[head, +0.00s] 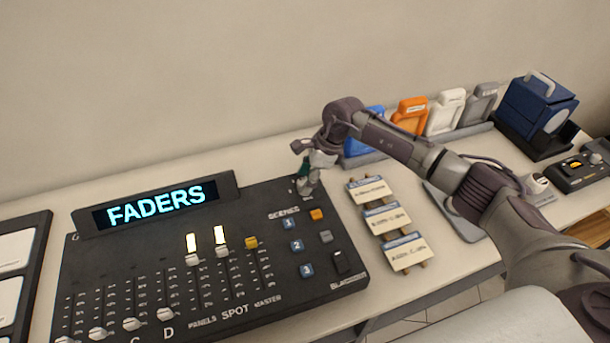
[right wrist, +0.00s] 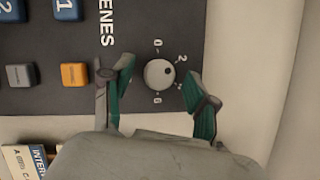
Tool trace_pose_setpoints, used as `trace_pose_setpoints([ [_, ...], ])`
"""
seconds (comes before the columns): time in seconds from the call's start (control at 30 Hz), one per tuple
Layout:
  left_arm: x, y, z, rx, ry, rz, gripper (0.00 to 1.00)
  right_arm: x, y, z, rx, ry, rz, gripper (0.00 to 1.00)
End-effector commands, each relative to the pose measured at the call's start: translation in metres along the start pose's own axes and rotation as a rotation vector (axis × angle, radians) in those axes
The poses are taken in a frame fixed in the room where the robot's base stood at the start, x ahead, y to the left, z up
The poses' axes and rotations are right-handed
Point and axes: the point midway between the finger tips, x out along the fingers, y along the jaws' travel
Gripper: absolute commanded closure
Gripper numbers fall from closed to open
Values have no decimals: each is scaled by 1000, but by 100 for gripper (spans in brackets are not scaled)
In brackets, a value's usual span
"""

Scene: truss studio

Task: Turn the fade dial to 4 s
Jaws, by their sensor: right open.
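The fade dial (right wrist: 160,74) is a small round grey knob with a dark dot near its right edge in the right wrist view. Printed marks stand around it, with 0 above and 2 at upper right; the lower-right mark is partly hidden by a finger. The dot points right, roughly between the 2 and the lower-right mark. My right gripper (right wrist: 158,90) is open, with its green-padded fingers on either side of the dial and gaps on both sides. My left gripper is not in view.
The black console (head: 180,285) has a lit FADERS display (head: 155,205), sliders and scene buttons (head: 297,246). Labelled cards (head: 387,220) lie just right of it. Coloured holders (head: 410,115) and a blue box (head: 537,105) stand farther back along the wall.

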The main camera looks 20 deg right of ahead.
Motion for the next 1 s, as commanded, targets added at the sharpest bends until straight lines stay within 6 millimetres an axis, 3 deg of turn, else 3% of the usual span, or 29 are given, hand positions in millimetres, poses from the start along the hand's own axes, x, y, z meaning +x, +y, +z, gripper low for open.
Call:
trace_pose_setpoints([
  [0.33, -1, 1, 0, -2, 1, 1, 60, 5, 0, 0, -2, 0, 1, 41],
  [0.7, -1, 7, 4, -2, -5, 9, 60, 4, 0, 0, -1, 0, 0, 100],
  [1.0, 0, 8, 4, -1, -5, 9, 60, 4, 0, -1, 38, 2, -17, 100],
])
